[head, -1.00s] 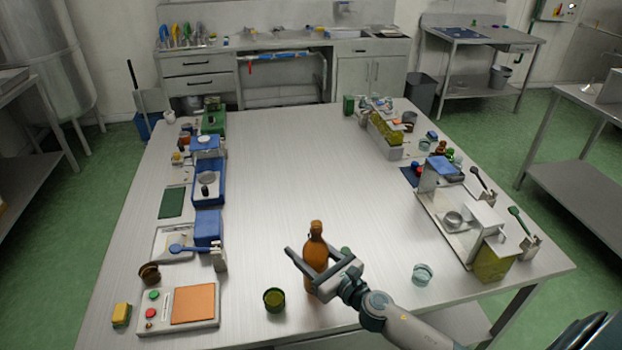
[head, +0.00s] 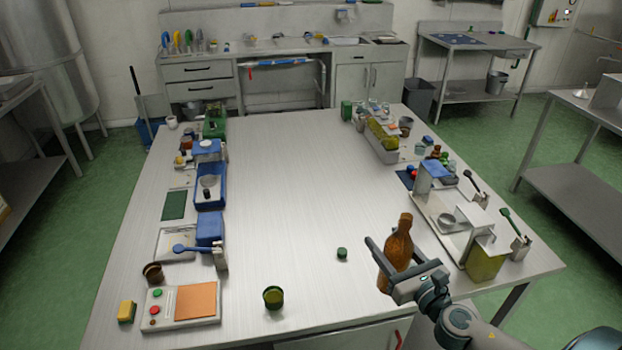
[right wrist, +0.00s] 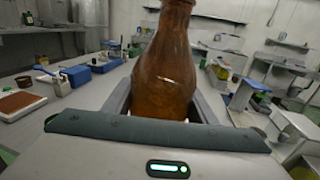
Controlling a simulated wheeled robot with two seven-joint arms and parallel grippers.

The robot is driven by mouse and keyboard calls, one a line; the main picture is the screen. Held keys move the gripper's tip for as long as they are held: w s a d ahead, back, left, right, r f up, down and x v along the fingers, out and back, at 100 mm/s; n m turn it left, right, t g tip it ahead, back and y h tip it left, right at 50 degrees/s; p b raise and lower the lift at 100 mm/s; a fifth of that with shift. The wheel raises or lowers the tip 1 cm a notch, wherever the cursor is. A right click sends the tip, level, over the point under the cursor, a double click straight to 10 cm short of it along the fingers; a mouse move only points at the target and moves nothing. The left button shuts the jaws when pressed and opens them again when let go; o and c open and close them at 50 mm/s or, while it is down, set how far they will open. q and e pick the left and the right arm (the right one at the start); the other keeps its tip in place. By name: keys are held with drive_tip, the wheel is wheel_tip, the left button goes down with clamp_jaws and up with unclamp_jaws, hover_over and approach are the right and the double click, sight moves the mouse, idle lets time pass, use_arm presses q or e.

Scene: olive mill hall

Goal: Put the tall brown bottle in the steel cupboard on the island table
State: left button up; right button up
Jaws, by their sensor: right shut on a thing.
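The tall brown bottle (head: 400,245) is in my right gripper (head: 395,272), over the near right part of the island table (head: 290,200). The gripper is shut around its body; the bottle leans slightly in the head view. The right wrist view shows the amber bottle (right wrist: 168,70) between the two fingers, with its top cut off. I cannot tell whether its base touches the table. A pale cupboard (head: 368,82) with two shut doors stands at the back wall; I cannot tell if it is the steel cupboard. My left gripper is not in view.
A green cup (head: 273,297) and a small dark green lid-like piece (head: 342,253) stand left of the bottle. A white tray stand (head: 450,225) and an olive-green container (head: 486,260) are to its right. The table's middle is clear.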

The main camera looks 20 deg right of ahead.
drive_tip(key=shift+w, duration=0.15)
drive_tip(key=w+a+f+p, duration=0.1)
drive_tip(key=w+a+f, duration=0.4)
drive_tip(key=w, duration=0.5)
drive_tip(key=shift+a+f, duration=0.2)
drive_tip(key=shift+f, duration=0.7)
wheel_tip(320, 180, down, 4)
drive_tip(key=shift+b, duration=0.75)
drive_tip(key=shift+f, duration=0.2)
